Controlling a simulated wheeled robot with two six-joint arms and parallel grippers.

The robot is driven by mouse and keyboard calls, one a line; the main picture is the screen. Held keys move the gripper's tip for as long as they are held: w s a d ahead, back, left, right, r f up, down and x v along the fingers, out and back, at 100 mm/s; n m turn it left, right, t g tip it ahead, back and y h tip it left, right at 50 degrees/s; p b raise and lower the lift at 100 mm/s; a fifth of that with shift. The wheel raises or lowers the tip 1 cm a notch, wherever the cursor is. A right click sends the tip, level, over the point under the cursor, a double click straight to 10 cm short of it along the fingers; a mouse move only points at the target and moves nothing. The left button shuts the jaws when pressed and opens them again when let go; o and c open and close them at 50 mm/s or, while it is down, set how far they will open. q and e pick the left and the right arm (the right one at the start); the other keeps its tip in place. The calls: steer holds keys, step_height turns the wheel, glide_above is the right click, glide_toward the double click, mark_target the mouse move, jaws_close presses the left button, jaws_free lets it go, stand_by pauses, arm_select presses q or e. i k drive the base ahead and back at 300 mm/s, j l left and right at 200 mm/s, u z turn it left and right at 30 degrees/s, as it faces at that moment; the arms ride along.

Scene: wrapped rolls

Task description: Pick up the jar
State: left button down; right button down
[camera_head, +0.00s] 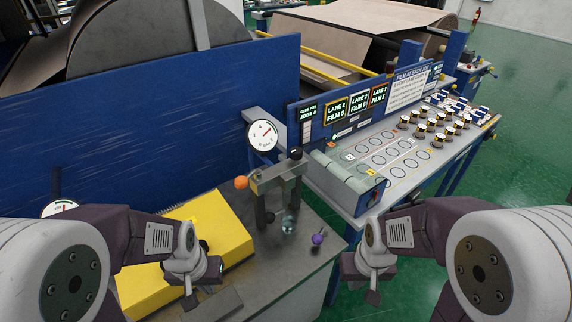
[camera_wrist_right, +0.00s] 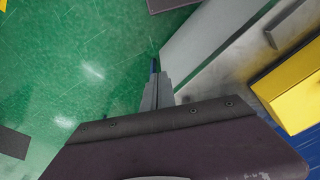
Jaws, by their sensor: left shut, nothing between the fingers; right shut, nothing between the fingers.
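A small clear glassy jar (camera_head: 289,224) stands on the grey bench top (camera_head: 268,290), at the foot of a grey press-like stand (camera_head: 275,185). My left gripper (camera_head: 190,301) is shut and empty, to the left of the jar and nearer to me, by the yellow box. My right gripper (camera_head: 372,298) is shut and empty, to the right of the jar, beyond the bench edge. Its closed fingers also show in the right wrist view (camera_wrist_right: 155,68), over the green floor. The jar cannot be made out in the right wrist view.
A purple knob-like object (camera_head: 318,238) is just right of the jar. Behind are a dial gauge (camera_head: 262,135) and a table with several rolls (camera_head: 440,140).

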mark_target(288, 219)
steer(key=l+u, duration=0.25)
steer(key=u, duration=0.2)
steer(key=i+l+u, duration=0.1)
steer(key=l+u, duration=0.5)
steer(key=u, duration=0.25)
steer(key=l+u, duration=0.25)
steer(key=u, duration=0.2)
steer(key=l+u, duration=0.35)
steer(key=k+l+u, duration=0.2)
steer(key=u, duration=0.2)
